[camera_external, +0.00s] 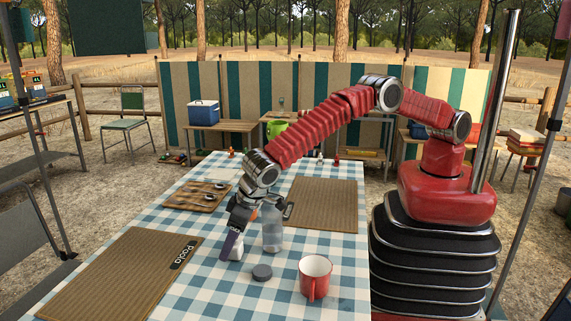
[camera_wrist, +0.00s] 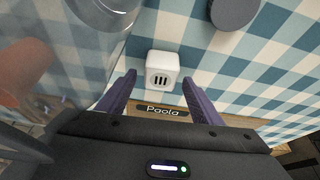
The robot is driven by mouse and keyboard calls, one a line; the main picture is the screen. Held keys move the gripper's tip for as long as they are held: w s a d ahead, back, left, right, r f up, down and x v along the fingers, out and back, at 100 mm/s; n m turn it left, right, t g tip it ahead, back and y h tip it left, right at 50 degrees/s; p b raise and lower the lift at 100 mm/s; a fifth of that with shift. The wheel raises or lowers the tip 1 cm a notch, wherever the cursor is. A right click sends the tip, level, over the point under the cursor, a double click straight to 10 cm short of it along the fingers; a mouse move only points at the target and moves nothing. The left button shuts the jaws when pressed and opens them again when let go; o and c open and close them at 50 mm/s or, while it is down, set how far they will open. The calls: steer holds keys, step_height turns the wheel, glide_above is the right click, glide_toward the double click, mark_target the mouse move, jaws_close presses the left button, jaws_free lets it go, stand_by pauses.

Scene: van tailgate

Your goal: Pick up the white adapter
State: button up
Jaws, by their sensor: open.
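The white adapter (camera_wrist: 162,69) is a small white cube with dark slots on one face. In the wrist view it sits on the checked cloth just beyond my fingertips, roughly centred between them. In the external view the adapter (camera_external: 236,252) shows as a small white shape beside my fingers, partly hidden by them. My gripper (camera_wrist: 160,88) is open, with one purple finger on each side and nothing between them. In the external view my gripper (camera_external: 229,250) points down close to the cloth at the adapter.
A clear jar (camera_external: 272,232) stands close beside my gripper. A dark grey lid (camera_external: 262,272) and a red mug (camera_external: 315,278) are nearer the front. A mat labelled Paola (camera_external: 120,275) lies at left, another mat (camera_external: 325,203) at back right, and a wooden tray (camera_external: 185,198) behind.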

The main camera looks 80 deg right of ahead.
steer(key=shift+w+f, duration=0.2)
steer(key=shift+f, duration=0.25)
steer(key=shift+c, duration=0.6)
steer(key=c, duration=1)
